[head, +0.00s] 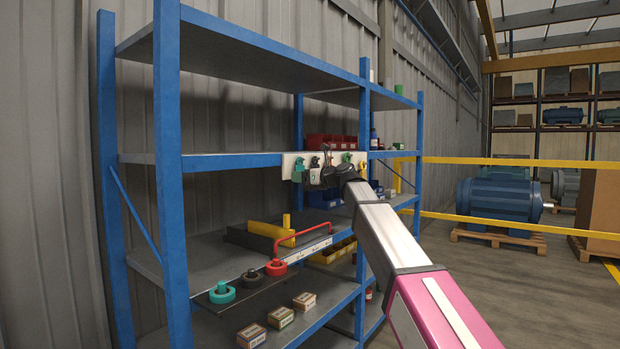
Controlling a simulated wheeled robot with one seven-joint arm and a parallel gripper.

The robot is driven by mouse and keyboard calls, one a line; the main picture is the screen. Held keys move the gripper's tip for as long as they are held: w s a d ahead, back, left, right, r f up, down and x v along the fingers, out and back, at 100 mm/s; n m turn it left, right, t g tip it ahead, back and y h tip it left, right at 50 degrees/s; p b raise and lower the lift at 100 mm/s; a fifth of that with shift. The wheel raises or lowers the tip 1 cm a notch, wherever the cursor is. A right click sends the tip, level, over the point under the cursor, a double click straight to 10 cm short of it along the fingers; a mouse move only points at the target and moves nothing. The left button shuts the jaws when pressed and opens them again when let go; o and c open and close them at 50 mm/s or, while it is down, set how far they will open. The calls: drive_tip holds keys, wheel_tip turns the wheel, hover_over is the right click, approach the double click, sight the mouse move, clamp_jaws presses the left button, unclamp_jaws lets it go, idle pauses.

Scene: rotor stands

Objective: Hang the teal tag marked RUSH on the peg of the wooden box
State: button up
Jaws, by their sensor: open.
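A teal tag (298,170) hangs at the left end of a white board (288,159) on the shelf's middle level. Its marking is too small to read. Another teal piece shows near the board's right end, and a green one (346,157) between. My gripper (322,173) is in front of the board, just right of the left teal tag. Its jaws are small and dark here, open, with nothing clearly held. I cannot tell whether they touch anything. I cannot pick out a wooden box with a peg.
Blue shelf posts (172,180) stand left of my arm. Red bins (320,141) stand behind the board.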

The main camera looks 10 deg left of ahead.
drive_tip(key=c, duration=0.7)
drive_tip(key=shift+o, duration=0.2)
drive_tip(key=shift+a+r, duration=0.1)
drive_tip(key=shift+r, duration=0.1)
drive_tip(key=shift+r+v, duration=0.25)
drive_tip(key=shift+v, duration=1.2)
drive_tip(key=shift+r+v, duration=0.25)
drive_tip(key=shift+v, duration=1.2)
